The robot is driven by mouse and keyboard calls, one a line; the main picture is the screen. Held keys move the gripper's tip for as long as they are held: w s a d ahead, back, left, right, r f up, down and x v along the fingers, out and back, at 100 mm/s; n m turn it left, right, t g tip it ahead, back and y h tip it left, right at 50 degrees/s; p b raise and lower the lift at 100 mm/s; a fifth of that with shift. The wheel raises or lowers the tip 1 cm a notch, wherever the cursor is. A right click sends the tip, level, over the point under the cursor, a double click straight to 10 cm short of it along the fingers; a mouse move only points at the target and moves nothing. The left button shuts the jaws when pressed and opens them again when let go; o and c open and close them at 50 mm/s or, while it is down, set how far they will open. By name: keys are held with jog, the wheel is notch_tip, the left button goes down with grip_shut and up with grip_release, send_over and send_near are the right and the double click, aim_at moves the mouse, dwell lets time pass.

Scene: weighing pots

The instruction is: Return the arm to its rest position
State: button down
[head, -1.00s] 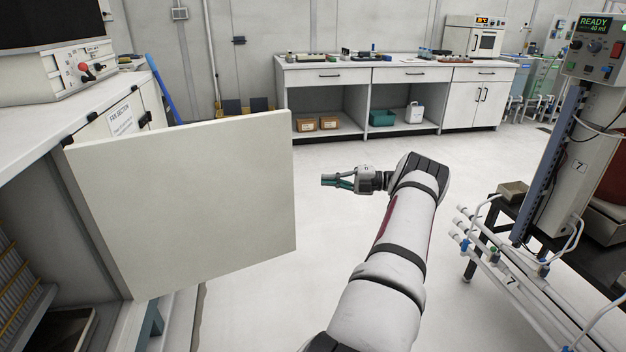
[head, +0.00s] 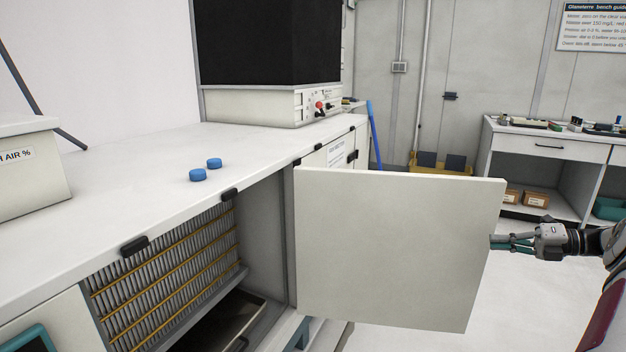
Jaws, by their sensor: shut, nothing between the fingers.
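My gripper (head: 497,242) is at the right side of the head view, pointing left. Its fingers are together and hold nothing. Its tips show close to the right edge of the open cabinet door (head: 395,250); I cannot tell whether they touch it. Only part of my arm shows, at the right picture edge.
The door stands swung out from the white bench (head: 150,150). Its open bay shows a finned panel (head: 165,275) and a dark tray (head: 225,325). Two blue caps (head: 198,174) lie on the bench top. A side counter (head: 550,145) stands at the back right. White floor is clear beyond the door.

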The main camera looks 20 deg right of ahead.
jog(key=w+a+r+n+g, duration=0.2)
jog(key=w+a+r+n, duration=0.1)
jog(key=a, duration=0.3)
jog(key=w+a+r+n+g, duration=0.2)
jog(key=w+a+r+n, duration=0.15)
jog(key=a, duration=0.25)
jog(key=s+a+r+n+g+h, duration=0.1)
jog(key=a+r+n+g, duration=0.15)
jog(key=a+n, duration=0.45)
jog(key=s+a+r+n+g+h, duration=0.15)
jog(key=a+r, duration=0.25)
jog(key=a, duration=0.7)
jog(key=s+a+r+n+g, duration=0.25)
jog(key=a+n, duration=0.35)
jog(key=a, duration=0.3)
jog(key=s+a+n+g+h, duration=0.2)
jog(key=s+a+n+h, duration=0.2)
jog(key=s+a+n, duration=0.7)
jog(key=s+a+f+n+t+h, duration=0.1)
jog(key=s+f+n+h, duration=0.15)
jog(key=s+n, duration=0.4)
jog(key=s+a+f+n+h, duration=0.1)
jog(key=s+f+n, duration=0.25)
jog(key=s, duration=0.65)
notch_tip(320, 180, up, 25)
jog(key=t+p, duration=0.3)
jog(key=p, duration=2)
jog(key=shift+w+r+t, duration=0.15)
jog(key=shift+w+t, duration=0.05)
jog(key=shift+t, duration=0.15)
